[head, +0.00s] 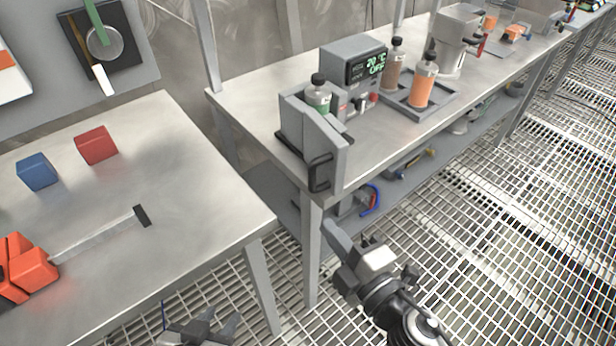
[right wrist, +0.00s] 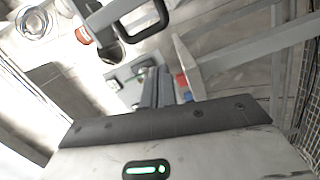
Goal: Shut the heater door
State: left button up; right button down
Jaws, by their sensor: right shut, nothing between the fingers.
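The heater (head: 350,62) is a grey box on the long steel bench, with a green display reading 20 °C and OFF. Its door (head: 325,137) is a grey panel standing open towards the bench's front edge, with a black loop handle (head: 319,173). A bottle with a green label (head: 318,97) stands behind the door. My right gripper (head: 335,236) is shut and empty, below the handle and apart from it. In the right wrist view the handle (right wrist: 146,22) shows beyond the shut fingers (right wrist: 156,88). My left gripper (head: 205,328) is partly cut off at the bottom edge.
A lower shelf (head: 455,140) holds tools. The left table (head: 150,185) carries a blue block (head: 37,172) and a red block (head: 96,145). Open grating floor (head: 480,240) lies on the right.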

aim_at(309, 190)
jog(key=w+a+n+y+p, duration=0.1)
jog(key=w+a+n, duration=0.2)
jog(key=w, duration=0.6)
jog(key=shift+w+a+r+g, duration=0.15)
jog(key=shift+a+r+g, duration=0.15)
jog(key=shift+r, duration=0.05)
jog(key=shift+d+n+y, duration=0.1)
jog(key=shift+n+y, duration=0.2)
jog(key=shift+y, duration=0.1)
